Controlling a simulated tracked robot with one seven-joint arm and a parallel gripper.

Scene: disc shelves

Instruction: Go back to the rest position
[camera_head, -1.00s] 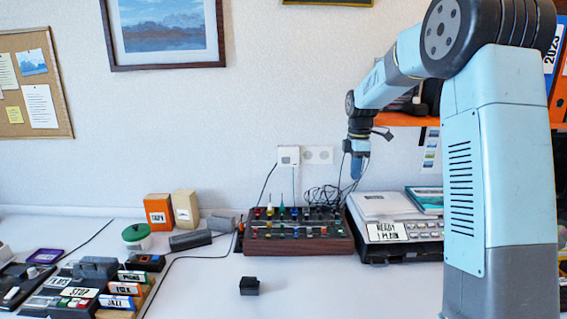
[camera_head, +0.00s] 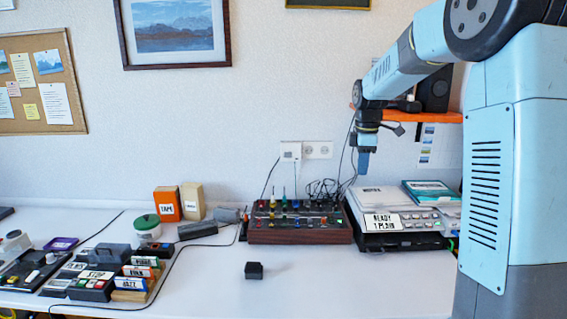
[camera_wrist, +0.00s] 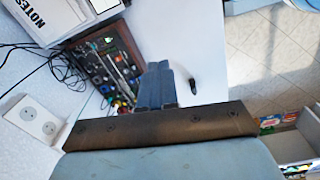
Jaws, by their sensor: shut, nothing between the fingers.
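My gripper (camera_head: 364,160) hangs from the raised arm, pointing down, in front of the wall and above the left part of the white machine (camera_head: 384,221). Its fingers are together and hold nothing. In the wrist view the blue-grey fingers (camera_wrist: 157,86) show at the middle, with the table below them. My gripper touches nothing that I can see.
A wooden-framed mixer (camera_head: 300,237) stands beside the machine. A small black block (camera_head: 254,270) lies on the open table front. An orange shelf (camera_head: 428,116) is behind the arm. Labelled boxes, a green-lidded jar (camera_head: 147,222) and a cassette device (camera_head: 92,286) are at left.

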